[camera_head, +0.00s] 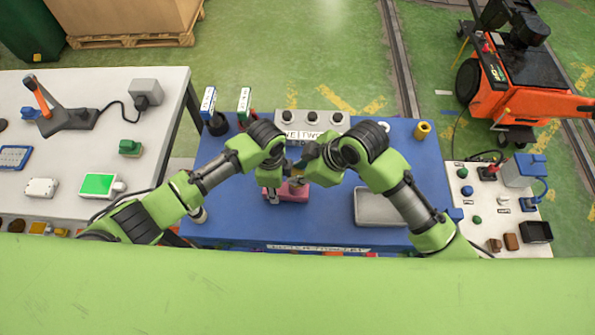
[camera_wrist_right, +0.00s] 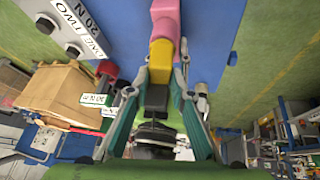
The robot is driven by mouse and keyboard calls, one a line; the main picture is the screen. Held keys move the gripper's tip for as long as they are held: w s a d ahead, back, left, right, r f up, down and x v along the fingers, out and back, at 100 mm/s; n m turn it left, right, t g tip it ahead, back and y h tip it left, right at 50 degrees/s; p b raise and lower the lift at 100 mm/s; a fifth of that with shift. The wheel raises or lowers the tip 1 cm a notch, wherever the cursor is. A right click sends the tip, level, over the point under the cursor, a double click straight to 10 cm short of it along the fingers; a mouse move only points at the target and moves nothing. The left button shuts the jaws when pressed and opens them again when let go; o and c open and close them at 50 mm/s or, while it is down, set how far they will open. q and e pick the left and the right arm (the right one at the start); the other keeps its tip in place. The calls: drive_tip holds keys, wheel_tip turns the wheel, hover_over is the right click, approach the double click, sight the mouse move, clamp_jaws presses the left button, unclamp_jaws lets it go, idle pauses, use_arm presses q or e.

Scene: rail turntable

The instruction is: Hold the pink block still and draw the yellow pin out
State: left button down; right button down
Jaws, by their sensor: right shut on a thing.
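The pink block (camera_head: 292,193) sits on the blue table in the head view, below the two wrists. It also shows at the top of the right wrist view (camera_wrist_right: 167,14). The yellow pin (camera_wrist_right: 160,58) extends from the pink block towards the palm of my right gripper (camera_wrist_right: 166,70). That gripper's fingers are shut on the pin, one on each side. My left gripper (camera_head: 274,180) is close to the left side of the pink block in the head view. Its fingers are small and partly hidden, so I cannot tell whether they touch the block.
The blue table (camera_head: 230,215) holds a grey tray (camera_head: 377,207) to the right, a yellow cylinder (camera_head: 422,130) at the far right corner, and a grey panel with black knobs (camera_head: 312,120) at the back. The table's front left is mostly clear. White tables stand on both sides.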

drive_tip(key=shift+y, duration=0.4)
drive_tip(key=r, duration=0.1)
drive_tip(key=a+r, duration=0.1)
drive_tip(key=r, duration=0.2)
drive_tip(key=shift+w+a, duration=0.3)
drive_tip(key=shift+a+r, duration=0.15)
drive_tip(key=shift+r, duration=0.2)
drive_tip(key=shift+s, duration=0.1)
drive_tip(key=c, duration=2.9)
unclamp_jaws()
drive_tip(key=o, duration=0.5)
drive_tip(key=shift+o, duration=0.2)
drive_tip(key=shift+s+f, duration=0.1)
drive_tip(key=shift+f, duration=0.05)
drive_tip(key=shift+d+f, duration=0.2)
drive_tip(key=shift+d, duration=0.15)
